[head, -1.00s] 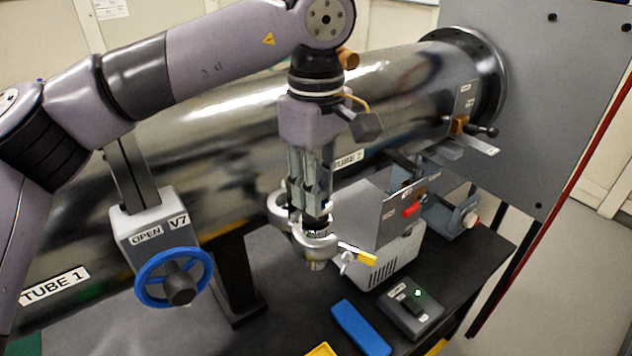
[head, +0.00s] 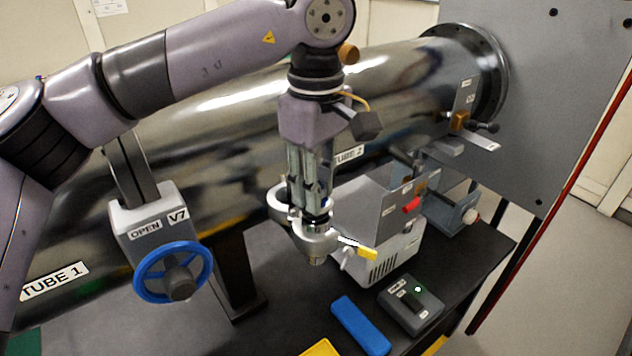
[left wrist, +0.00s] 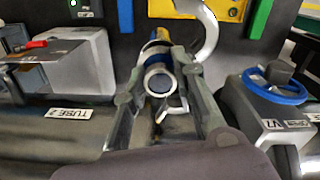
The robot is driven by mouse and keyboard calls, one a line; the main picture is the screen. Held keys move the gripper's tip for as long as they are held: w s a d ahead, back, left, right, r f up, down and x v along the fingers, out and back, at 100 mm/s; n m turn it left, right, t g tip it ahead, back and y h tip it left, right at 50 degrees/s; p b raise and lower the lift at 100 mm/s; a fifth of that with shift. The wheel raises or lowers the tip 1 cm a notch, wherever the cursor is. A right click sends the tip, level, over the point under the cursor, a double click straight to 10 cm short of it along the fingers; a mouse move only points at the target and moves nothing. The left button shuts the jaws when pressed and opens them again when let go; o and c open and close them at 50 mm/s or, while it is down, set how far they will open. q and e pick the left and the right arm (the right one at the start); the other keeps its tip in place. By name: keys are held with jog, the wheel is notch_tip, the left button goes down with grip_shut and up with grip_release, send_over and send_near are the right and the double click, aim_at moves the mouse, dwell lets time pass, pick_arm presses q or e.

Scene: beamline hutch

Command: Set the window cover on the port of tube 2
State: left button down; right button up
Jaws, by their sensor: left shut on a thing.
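My left gripper (head: 314,215) points down in front of the tube 2 label (head: 347,154). It is shut on a silver, open-ring clamp-like piece (head: 318,242) with a yellow tab, held above the dark bench. In the left wrist view, a round-ended cylinder (left wrist: 160,82) with a blue band lies between the fingers, and a curved silver arm (left wrist: 208,32) shows beyond. I cannot tell whether the held piece is the window cover. The long shiny tube (head: 240,125) runs behind the gripper. The port of tube 2 cannot be made out clearly. My right gripper is not in view.
Valve V7 (head: 150,220) with its blue handwheel (head: 172,272) stands left of the gripper. A grey-white box (head: 385,260) stands close on the right. A blue bar (head: 358,325) and a small control box (head: 411,303) lie on the bench.

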pick_arm(q)
jog(key=shift+f, duration=0.25)
jog(key=shift+r, duration=0.1)
jog(key=c, duration=1.2)
grip_release()
jog(key=shift+c, duration=0.2)
